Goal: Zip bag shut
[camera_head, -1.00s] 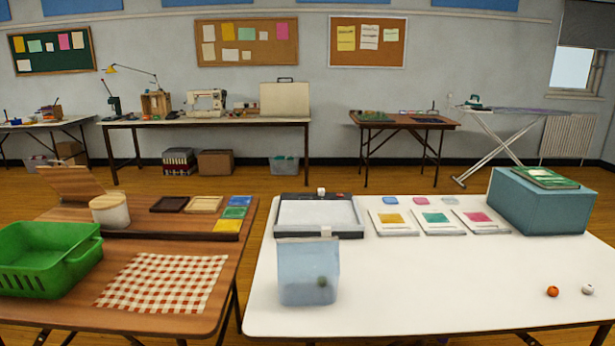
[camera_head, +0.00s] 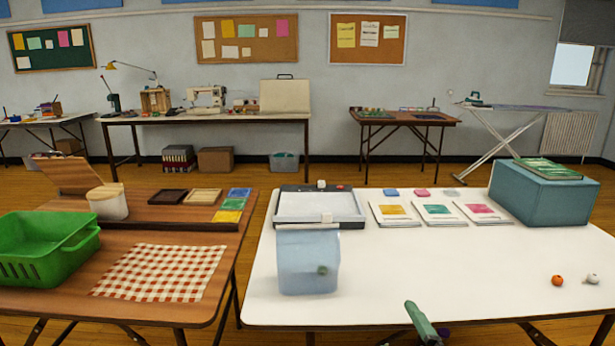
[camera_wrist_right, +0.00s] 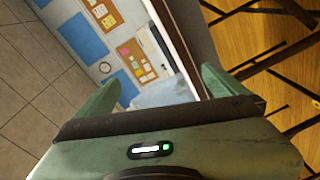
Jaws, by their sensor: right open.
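A translucent pale blue bag (camera_head: 308,250) stands upright near the left side of the white table, with a small dark green ball (camera_head: 322,270) showing inside it. A small white slider (camera_head: 326,217) sits at the right part of its top edge. My right gripper (camera_head: 425,322) enters at the bottom of the head view, well right of the bag and nearer to me, and only part of it shows. In the right wrist view its green fingers (camera_wrist_right: 162,75) are spread apart and grip nothing. My left gripper is not in view.
On the white table (camera_head: 420,275), a framed tray (camera_head: 318,208) stands just behind the bag, with several colour cards and a teal box (camera_head: 550,185) to the right. Orange (camera_head: 557,281) and white (camera_head: 592,278) balls lie front right. The table's middle is clear.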

